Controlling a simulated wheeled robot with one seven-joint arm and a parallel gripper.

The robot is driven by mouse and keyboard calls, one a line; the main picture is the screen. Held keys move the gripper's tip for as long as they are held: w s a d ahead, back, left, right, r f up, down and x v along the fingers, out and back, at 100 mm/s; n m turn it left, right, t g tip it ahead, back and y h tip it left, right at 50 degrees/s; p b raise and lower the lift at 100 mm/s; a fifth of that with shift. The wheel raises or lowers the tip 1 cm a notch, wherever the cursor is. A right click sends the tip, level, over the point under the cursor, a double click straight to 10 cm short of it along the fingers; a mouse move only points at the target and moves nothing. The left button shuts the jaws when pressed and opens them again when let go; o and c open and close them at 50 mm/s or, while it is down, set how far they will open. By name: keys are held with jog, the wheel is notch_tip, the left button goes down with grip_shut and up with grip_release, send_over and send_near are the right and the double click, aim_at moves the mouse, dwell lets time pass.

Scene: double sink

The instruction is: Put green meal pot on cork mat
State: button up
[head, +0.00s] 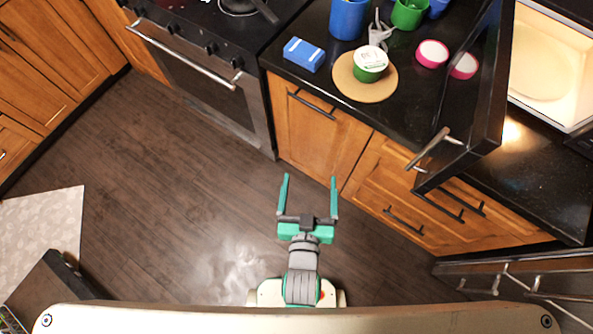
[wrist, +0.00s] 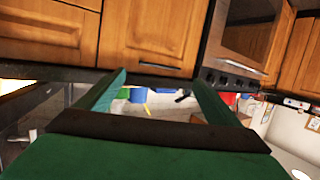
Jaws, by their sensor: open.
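The green meal pot (head: 370,65), a small tub with a green side and a pale printed lid, stands upright on the round tan cork mat (head: 350,92) on the dark counter. The mat's rim shows around it. My gripper (head: 310,180) is open and empty over the floor, in front of the cabinets and well short of the counter edge. In the wrist view the two fingers (wrist: 160,82) are apart with nothing between them. I cannot make out the pot or the mat in that view.
A blue box (head: 304,54) lies left of the mat. A blue cup (head: 348,18), a green cup (head: 408,14) and two pink-rimmed round things (head: 432,53) stand nearby. An open black microwave door (head: 487,105) juts out at the right. The stove (head: 200,60) is at left.

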jog(key=s+a+r+y, duration=0.1)
jog(key=s+a, duration=0.2)
jog(key=s, duration=1.1)
jog(key=shift+a+r+n, duration=0.2)
jog(key=shift+r+n, duration=0.1)
dwell(0.5)
